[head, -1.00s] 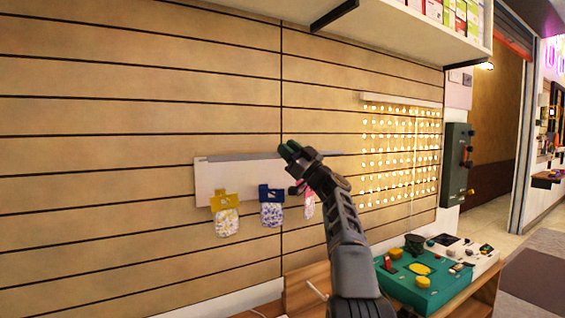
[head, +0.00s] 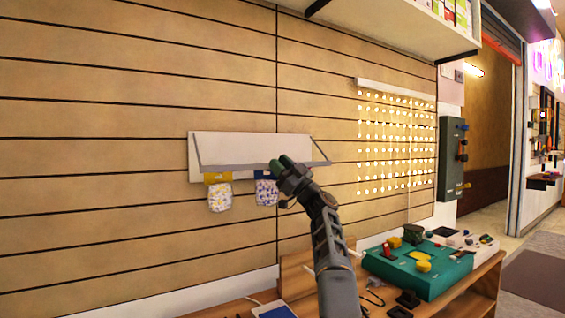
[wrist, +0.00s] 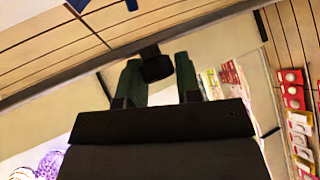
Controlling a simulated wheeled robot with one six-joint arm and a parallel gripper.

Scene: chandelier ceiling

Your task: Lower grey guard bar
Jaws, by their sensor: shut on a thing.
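The grey guard bar (head: 235,168) runs level in front of the lower edge of a white panel (head: 250,147), with thin side arms reaching up toward the panel's ends. My gripper (head: 281,164) is at the right of the bar's middle, shut on it. In the wrist view the bar (wrist: 70,75) crosses diagonally beyond my green fingers (wrist: 158,72). A dark block (wrist: 155,64) sits between the fingertips; whether it is part of the bar I cannot tell.
Bags with yellow (head: 219,195) and blue (head: 265,190) tops hang below the panel. A green control box (head: 420,270) stands on the wooden table below. A white shelf (head: 400,28) overhangs above.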

